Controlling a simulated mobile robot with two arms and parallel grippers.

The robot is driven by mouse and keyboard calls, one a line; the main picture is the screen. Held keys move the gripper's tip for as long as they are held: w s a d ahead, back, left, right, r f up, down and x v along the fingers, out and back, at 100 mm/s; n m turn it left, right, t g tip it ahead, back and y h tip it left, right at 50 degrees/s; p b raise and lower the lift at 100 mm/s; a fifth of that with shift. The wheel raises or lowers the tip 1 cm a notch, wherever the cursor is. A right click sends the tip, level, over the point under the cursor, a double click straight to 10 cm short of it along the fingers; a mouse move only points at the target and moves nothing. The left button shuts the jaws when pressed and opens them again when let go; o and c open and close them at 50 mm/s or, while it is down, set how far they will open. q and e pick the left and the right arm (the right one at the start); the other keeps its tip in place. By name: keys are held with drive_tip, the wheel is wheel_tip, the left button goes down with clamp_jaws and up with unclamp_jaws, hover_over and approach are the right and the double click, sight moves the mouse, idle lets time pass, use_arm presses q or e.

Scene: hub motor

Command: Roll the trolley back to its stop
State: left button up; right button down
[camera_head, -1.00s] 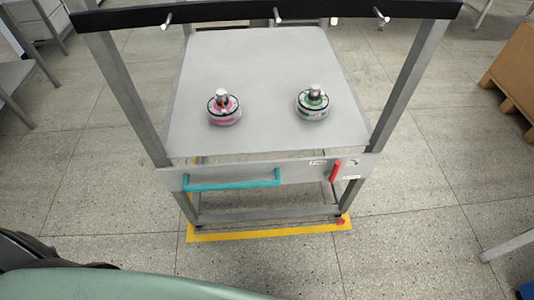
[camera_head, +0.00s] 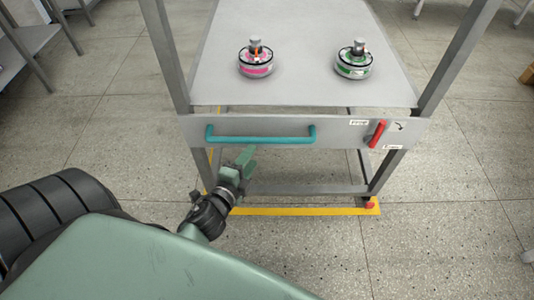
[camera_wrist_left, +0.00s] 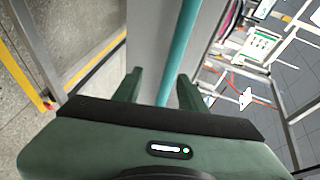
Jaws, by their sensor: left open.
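The grey trolley (camera_head: 300,90) stands in front of me, with a teal handle bar (camera_head: 260,140) on its front panel. A red lever (camera_head: 377,133) sits at the panel's right, beside small labels. My left gripper (camera_head: 247,157) is open and empty, just below the handle in the head view. In the left wrist view, the handle (camera_wrist_left: 180,45) runs down between the spread fingers of my left gripper (camera_wrist_left: 160,82); I cannot tell how deep it lies between them. A yellow floor marking (camera_head: 290,211) shows under the trolley's front. My right gripper is not in view.
A pink-banded hub motor (camera_head: 256,63) and a green-banded one (camera_head: 353,60) stand upright on the trolley top. A grey shelf or table (camera_head: 30,40) stands at the far left.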

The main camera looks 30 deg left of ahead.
sight(259, 143)
use_arm(q)
drive_tip(key=shift+w+r+m, duration=0.3)
drive_tip(key=shift+w+r, duration=0.2)
drive_tip(key=shift+r, duration=0.3)
drive_tip(key=x, duration=0.7)
clamp_jaws()
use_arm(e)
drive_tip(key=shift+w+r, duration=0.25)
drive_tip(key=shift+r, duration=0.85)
